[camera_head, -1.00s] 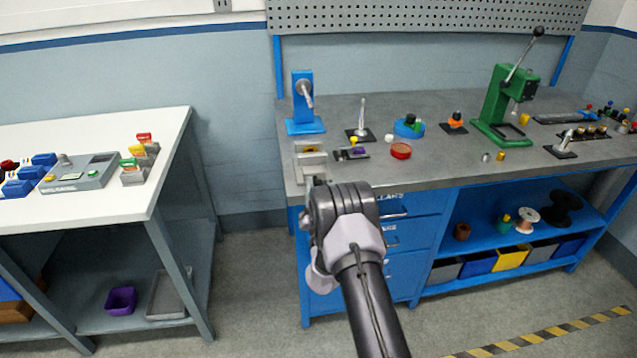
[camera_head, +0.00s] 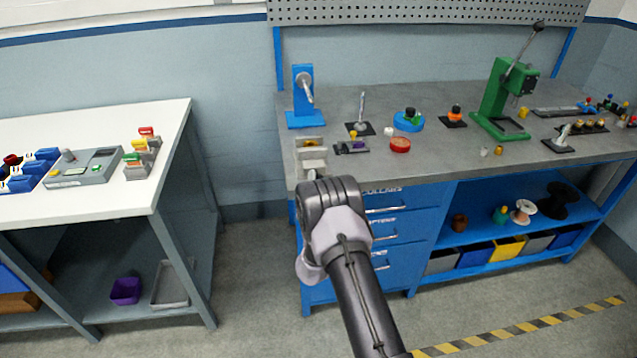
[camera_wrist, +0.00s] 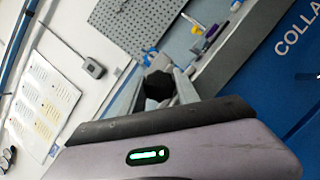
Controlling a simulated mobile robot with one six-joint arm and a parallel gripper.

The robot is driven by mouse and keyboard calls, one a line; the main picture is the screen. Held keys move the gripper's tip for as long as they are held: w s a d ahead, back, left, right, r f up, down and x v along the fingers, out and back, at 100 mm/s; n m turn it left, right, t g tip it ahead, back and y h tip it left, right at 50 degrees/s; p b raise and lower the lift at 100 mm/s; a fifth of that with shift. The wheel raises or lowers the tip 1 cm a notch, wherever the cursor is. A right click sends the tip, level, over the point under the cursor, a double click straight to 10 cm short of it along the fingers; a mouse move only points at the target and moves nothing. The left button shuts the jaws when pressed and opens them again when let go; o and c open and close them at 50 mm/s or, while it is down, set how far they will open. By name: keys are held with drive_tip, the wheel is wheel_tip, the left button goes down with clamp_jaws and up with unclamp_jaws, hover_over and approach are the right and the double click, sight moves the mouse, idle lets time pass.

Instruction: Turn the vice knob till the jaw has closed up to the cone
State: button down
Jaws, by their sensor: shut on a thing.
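The grey vice (camera_head: 312,160) stands at the front left edge of the workbench. My gripper reaches its front side from below; in the head view my own arm hides the fingers and the knob. In the wrist view the dark faceted vice knob (camera_wrist: 159,90) sits between the two grey fingers of my gripper (camera_wrist: 159,74), which is shut on it.
The blue press (camera_head: 304,95) stands behind the vice. A small dark fixture (camera_head: 351,147) and a red round dish (camera_head: 400,145) are to its right. The white table (camera_head: 100,200) stands to the left across a floor gap. Blue drawers (camera_head: 385,230) are below the bench top.

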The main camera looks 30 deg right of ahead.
drive_tip(key=shift+r, duration=0.1)
drive_tip(key=c, duration=0.9)
unclamp_jaws()
drive_tip(key=shift+a, duration=0.15)
drive_tip(key=shift+f, duration=0.2)
